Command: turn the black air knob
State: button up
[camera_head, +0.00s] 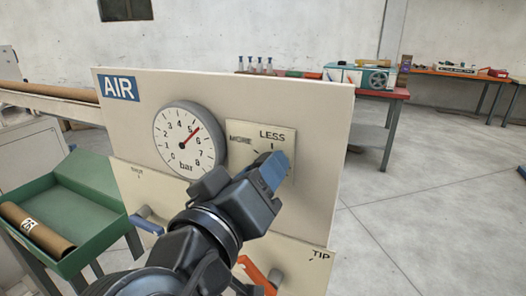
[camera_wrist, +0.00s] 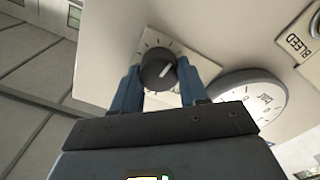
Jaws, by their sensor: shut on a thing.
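The black air knob (camera_wrist: 157,70) is round with a white pointer mark and sits on a small pale plate (camera_head: 287,143) with tick marks and the word LESS. In the wrist view my gripper (camera_wrist: 160,82) has its two blue fingers on either side of the knob, shut on it. In the head view my gripper (camera_head: 277,170) reaches up to the plate from below and hides the knob.
A blue lever (camera_head: 146,222) and an orange lever (camera_head: 258,276) stick out below on the same panel (camera_head: 320,190). A green tray (camera_head: 75,195) with a brown tube (camera_head: 36,230) stands at left. A red-topped bench (camera_head: 392,92) is behind; the floor at right is clear.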

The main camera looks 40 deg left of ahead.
jog(key=shift+n+p, duration=3.3)
jog(key=shift+n, duration=0.2)
jog(key=shift+a+f, duration=0.1)
jog(key=shift+f, duration=0.05)
jog(key=o, duration=1.1)
jog(key=shift+c, duration=0.2)
jog(key=shift+s, duration=0.15)
jog(key=b+v, duration=0.1)
jog(key=v, duration=0.6)
jog(key=shift+s, duration=0.25)
